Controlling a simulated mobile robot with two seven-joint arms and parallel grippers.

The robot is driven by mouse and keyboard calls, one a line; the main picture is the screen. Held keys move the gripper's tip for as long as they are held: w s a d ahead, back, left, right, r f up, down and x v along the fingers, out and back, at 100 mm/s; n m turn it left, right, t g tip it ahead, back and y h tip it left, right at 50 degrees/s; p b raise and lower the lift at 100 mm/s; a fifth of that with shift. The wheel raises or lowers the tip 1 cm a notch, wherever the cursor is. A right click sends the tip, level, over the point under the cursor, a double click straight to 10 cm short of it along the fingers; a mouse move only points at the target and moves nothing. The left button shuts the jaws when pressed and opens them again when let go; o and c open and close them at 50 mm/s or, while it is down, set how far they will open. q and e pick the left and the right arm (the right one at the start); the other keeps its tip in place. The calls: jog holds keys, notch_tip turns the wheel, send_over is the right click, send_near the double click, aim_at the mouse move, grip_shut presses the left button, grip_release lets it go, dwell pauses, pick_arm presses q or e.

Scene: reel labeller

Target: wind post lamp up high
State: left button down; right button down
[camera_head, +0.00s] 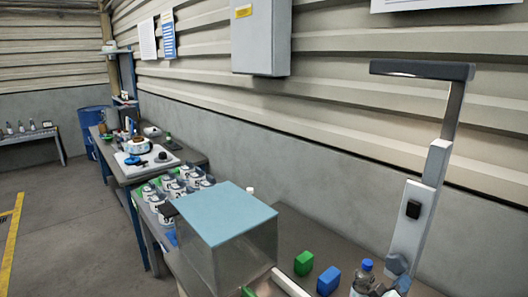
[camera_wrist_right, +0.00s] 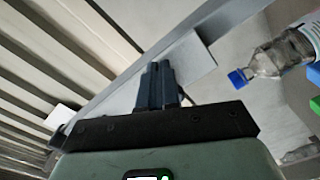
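The post lamp (camera_head: 428,165) stands at the right in the head view, against the wall side of the bench. It has a pale upright post with a black block on its face, a grey upper stem and a dark lamp bar (camera_head: 422,70) high at the top. My right gripper (camera_head: 398,265) is at the foot of the post. In the right wrist view its dark fingers (camera_wrist_right: 160,85) are close together in front of the grey post (camera_wrist_right: 115,95). Whether anything is pinched between them is hidden. My left gripper is not in view.
A bottle with a blue cap (camera_head: 362,278) stands just left of my right gripper; it also shows in the right wrist view (camera_wrist_right: 275,55). Blue (camera_head: 328,281) and green (camera_head: 304,263) blocks and a clear blue-topped box (camera_head: 225,215) are further left. A grey wall cabinet (camera_head: 262,38) hangs above.

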jog(key=v, duration=0.6)
jog(key=shift+b, duration=0.4)
jog(key=shift+s+d+f, duration=0.1)
jog(key=shift+s+f, duration=0.05)
